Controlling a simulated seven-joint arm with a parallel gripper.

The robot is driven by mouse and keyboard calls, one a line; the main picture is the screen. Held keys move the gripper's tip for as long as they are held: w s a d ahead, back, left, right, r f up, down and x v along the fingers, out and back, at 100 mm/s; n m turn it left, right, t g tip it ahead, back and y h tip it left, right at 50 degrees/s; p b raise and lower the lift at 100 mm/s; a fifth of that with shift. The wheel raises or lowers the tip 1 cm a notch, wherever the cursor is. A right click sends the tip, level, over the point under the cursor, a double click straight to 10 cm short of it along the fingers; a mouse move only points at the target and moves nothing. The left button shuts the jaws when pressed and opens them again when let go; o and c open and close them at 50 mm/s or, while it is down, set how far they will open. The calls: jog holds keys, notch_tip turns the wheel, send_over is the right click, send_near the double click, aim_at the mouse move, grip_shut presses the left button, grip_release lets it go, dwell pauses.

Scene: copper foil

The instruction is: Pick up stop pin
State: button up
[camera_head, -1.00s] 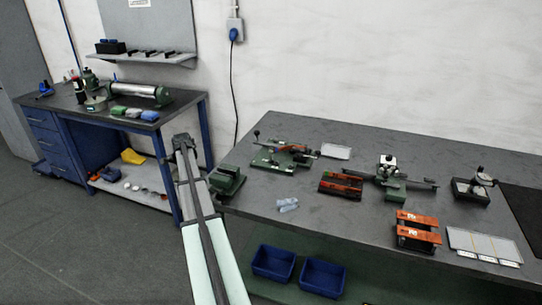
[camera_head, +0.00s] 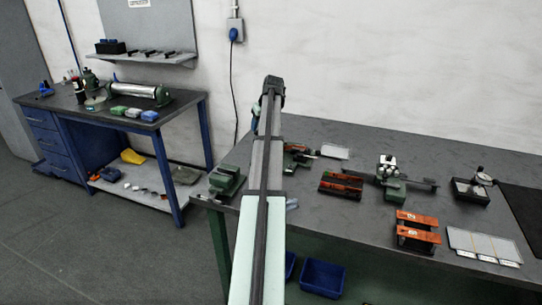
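I cannot pick out the stop pin; it is hidden or too small to tell among the fixtures on the grey workbench (camera_head: 330,222). My gripper (camera_head: 273,83) is at the far end of my raised arm, in front of the wall and beyond the bench's left part in the picture. Its fingers are too small and dark to show whether they are open or shut. My arm covers much of the green lever fixture (camera_head: 299,160) and most of the small clear pieces (camera_head: 292,204).
A green block (camera_head: 227,181) stands at the bench's left corner. Red-orange rails (camera_head: 340,186), a green-based device (camera_head: 390,186), orange blocks (camera_head: 417,220) and a white panelled tray (camera_head: 484,246) stand further right. Blue bins (camera_head: 322,278) are below. The bench's front middle is bare.

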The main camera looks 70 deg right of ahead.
jog(key=s+a+r+n+y, duration=0.2)
jog(key=s+a+r+n, duration=0.1)
jog(key=s+n, duration=0.65)
jog(key=shift+m, duration=0.35)
jog(key=x, duration=1.3)
jog(key=shift+d+f, duration=0.1)
jog(key=shift+f, duration=0.2)
jog(key=shift+s, duration=0.1)
grip_shut()
